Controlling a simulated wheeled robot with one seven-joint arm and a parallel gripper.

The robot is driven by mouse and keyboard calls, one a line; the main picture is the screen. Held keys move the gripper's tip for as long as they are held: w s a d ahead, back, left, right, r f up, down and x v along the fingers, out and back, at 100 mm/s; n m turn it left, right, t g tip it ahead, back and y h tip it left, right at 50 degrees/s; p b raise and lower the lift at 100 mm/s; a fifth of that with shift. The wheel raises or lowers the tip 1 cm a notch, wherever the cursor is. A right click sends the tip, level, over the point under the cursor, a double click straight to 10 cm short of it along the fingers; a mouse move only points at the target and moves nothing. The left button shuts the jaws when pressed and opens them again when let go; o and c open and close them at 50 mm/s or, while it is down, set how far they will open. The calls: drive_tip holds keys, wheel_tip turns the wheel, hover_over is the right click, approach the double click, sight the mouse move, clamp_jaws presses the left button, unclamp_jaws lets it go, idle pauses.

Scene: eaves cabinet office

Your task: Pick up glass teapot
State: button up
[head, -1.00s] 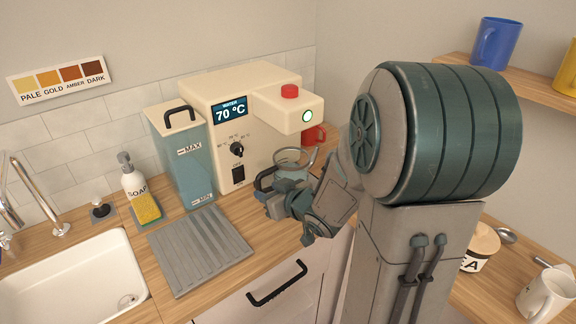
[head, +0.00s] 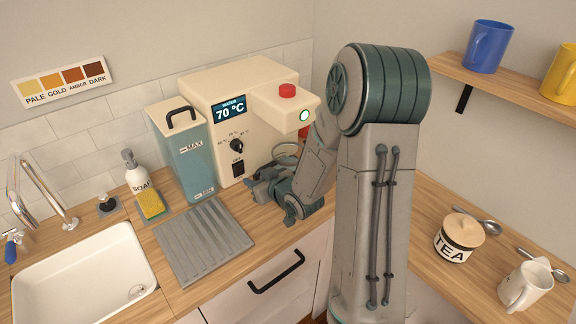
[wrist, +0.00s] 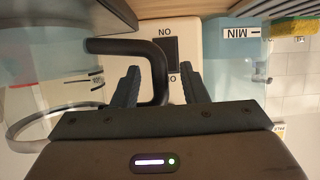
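The glass teapot stands under the spout of the cream water dispenser, mostly hidden in the head view, where its glass rim (head: 286,151) shows behind my arm. In the wrist view its clear body (wrist: 45,75) is at the left, and its dark handle (wrist: 160,72) reaches in between my fingers. My gripper (wrist: 162,78) is open, with one finger on each side of the handle and a gap visible on both sides. In the head view my gripper (head: 257,185) is at the teapot's near left side.
The dispenser (head: 226,135) stands close behind, with the blue water tank (head: 195,163) at its left. A grey ridged mat (head: 203,240) lies in front, beside the sink (head: 85,275).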

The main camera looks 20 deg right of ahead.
drive_tip(key=shift+x, duration=1.05)
clamp_jaws()
drive_tip(key=shift+r, duration=0.1)
